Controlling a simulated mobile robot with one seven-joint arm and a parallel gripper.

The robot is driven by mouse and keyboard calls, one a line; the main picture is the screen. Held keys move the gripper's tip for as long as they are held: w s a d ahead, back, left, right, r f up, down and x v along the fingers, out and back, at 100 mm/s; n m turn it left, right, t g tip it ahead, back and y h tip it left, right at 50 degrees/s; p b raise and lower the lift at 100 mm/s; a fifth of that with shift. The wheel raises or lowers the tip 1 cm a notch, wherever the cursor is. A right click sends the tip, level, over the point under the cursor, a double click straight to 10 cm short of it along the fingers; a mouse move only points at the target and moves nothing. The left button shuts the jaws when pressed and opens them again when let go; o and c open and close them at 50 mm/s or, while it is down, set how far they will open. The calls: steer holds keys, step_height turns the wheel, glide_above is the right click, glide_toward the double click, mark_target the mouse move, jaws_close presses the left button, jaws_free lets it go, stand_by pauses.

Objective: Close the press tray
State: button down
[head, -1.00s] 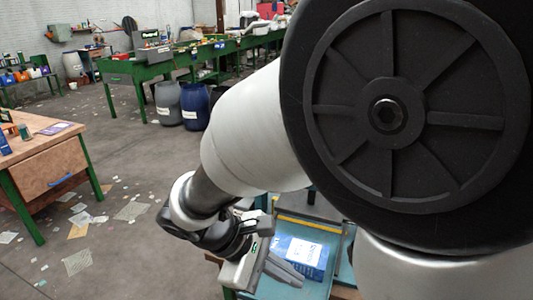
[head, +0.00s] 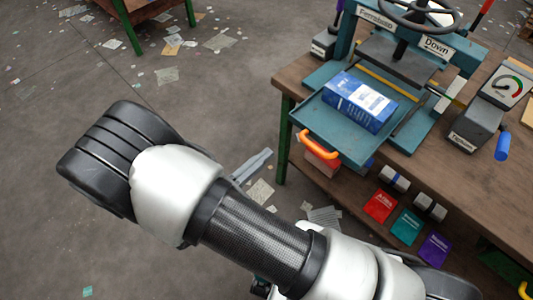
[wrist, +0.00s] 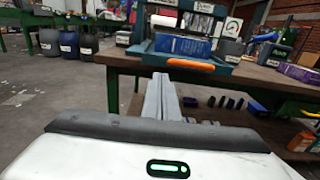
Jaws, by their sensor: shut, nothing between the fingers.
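The press tray (head: 330,130) is a teal tray pulled out from the press (head: 400,60) over the bench's front edge. A blue book (head: 360,100) lies on it. An orange handle (head: 320,145) is on the tray's front; it also shows in the wrist view (wrist: 190,63). My gripper (head: 266,153) is shut and empty, left of the handle in the head view and apart from it. In the wrist view its fingers (wrist: 161,80) point toward the bench, their tips appearing just left of and below the handle. My arm hides the gripper's body in the head view.
The press stands on a wooden bench (head: 460,165) with a gauge box (head: 495,100) to its right. Red, teal and purple books (head: 408,226) lie on a shelf below. A wheel (head: 415,10) tops the press. The floor left of the bench is open, with scattered papers.

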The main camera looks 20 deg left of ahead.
mark_target(301, 126)
steer(key=x, duration=1.1)
steer(key=shift+w+d, duration=0.1)
steer(key=shift+w, duration=0.05)
steer(key=b+x, duration=0.1)
steer(key=x, duration=1.7)
steer(key=shift+w+d+r, duration=0.1)
steer(key=shift+w+d, duration=0.1)
steer(key=shift+w, duration=0.05)
steer(key=shift+w+d, duration=0.1)
steer(key=shift+w, duration=0.25)
steer(key=shift+w+r, duration=0.15)
steer(key=shift+w, duration=0.05)
steer(key=shift+d+r+b, duration=0.1)
steer(key=shift+b, duration=0.2)
